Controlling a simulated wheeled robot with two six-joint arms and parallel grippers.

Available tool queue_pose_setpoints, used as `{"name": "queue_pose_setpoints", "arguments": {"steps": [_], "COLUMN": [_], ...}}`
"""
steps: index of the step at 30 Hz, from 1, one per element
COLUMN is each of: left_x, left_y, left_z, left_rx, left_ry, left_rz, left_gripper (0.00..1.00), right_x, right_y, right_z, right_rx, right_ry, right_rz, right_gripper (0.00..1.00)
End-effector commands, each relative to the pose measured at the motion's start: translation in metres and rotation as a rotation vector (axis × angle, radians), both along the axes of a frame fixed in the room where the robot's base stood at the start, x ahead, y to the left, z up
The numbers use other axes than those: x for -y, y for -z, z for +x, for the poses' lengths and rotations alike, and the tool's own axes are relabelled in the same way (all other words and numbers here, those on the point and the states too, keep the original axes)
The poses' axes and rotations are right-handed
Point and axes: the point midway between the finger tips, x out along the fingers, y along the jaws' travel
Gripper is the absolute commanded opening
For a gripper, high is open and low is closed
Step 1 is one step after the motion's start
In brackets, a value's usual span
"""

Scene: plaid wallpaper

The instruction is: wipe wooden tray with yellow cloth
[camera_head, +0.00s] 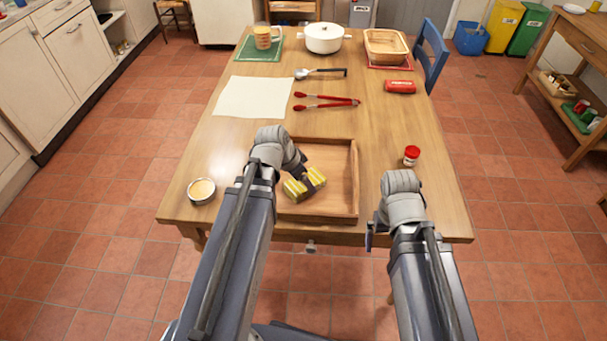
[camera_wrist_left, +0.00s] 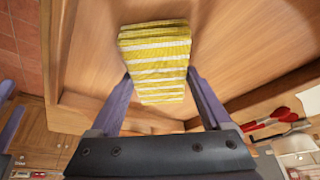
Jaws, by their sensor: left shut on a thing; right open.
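The wooden tray (camera_head: 341,180) lies near the front edge of the table, partly hidden by my left arm. The yellow cloth (camera_head: 296,188), folded and white-striped, is in the tray's front left part. My left gripper (camera_head: 305,184) is shut on the cloth. In the left wrist view the cloth (camera_wrist_left: 157,58) sits between the two fingers over the tray floor (camera_wrist_left: 235,45); I cannot tell how firmly it touches the floor. My right gripper (camera_head: 374,232) is open at the table's front edge, right of the tray, with its fingers mostly hidden.
A small round tin (camera_head: 202,190) stands left of the tray, and a red-lidded jar (camera_head: 411,155) right of it. Behind lie red tongs (camera_head: 326,101), a white sheet (camera_head: 254,97), a ladle (camera_head: 320,72) and a red can (camera_head: 400,87). A white pot (camera_head: 323,39) is farther back.

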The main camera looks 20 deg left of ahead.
Motion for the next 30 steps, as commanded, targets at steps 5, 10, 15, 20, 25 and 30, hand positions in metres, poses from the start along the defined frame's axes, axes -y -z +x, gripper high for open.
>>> {"name": "queue_pose_setpoints", "arguments": {"steps": [5,10,15,20,25,30], "left_x": [0.003,0.003,0.002,-0.001,-0.004,-0.007], "left_y": [0.002,-0.001,0.0,-0.001,-0.002,-0.003], "left_z": [-0.012,-0.012,-0.01,0.001,0.016,0.027], "left_rx": [-0.009,-0.01,-0.009,-0.007,-0.006,-0.006], "left_ry": [0.003,0.003,0.002,0.001,0.001,0.001], "left_rz": [0.001,0.001,0.001,0.001,0.001,0.001], "left_gripper": [0.37,0.37,0.37,0.37,0.37,0.37], "right_x": [0.0,0.0,0.0,0.0,0.0,0.0], "right_y": [0.002,-0.001,0.0,-0.001,-0.002,-0.003], "right_z": [0.0,0.0,0.0,0.0,0.0,0.0], "right_rx": [0.0,0.0,0.0,0.0,0.0,0.0], "right_ry": [0.0,0.0,0.0,0.0,0.0,0.0], "right_rz": [0.0,0.0,0.0,0.0,0.0,0.0], "right_gripper": [1.0,1.0,1.0,1.0,1.0,1.0]}}
